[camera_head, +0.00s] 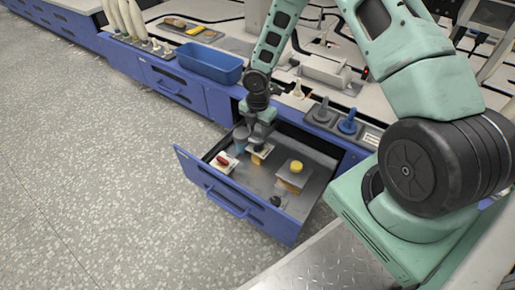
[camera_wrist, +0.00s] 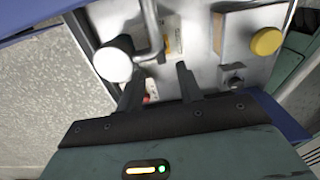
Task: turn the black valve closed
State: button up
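A dark valve (camera_head: 322,111) with an upright handle stands on the worktop panel behind the drawer, beside a blue valve (camera_head: 348,122). A small dark knob (camera_head: 275,201) sits at the right front of the open drawer; a small dark fitting also shows in the wrist view (camera_wrist: 234,79). I cannot tell for sure which of these is the black valve. My gripper (camera_head: 259,142) points down over the back of the drawer. In the wrist view my gripper (camera_wrist: 157,83) has its two fingers apart with nothing clearly held between them.
The open blue drawer (camera_head: 222,194) holds a red-topped part (camera_head: 222,161), a box with a yellow knob (camera_head: 296,166) and a grey-blue cylinder (camera_head: 240,140). A white round top (camera_wrist: 113,65) lies close to the left finger. A blue bin (camera_head: 208,65) stands on the worktop. Floor at left is clear.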

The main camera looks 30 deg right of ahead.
aim_at(258, 145)
notch_tip(258, 145, down, 7)
jog(key=b, duration=0.3)
jog(key=shift+r, duration=0.15)
grip_shut()
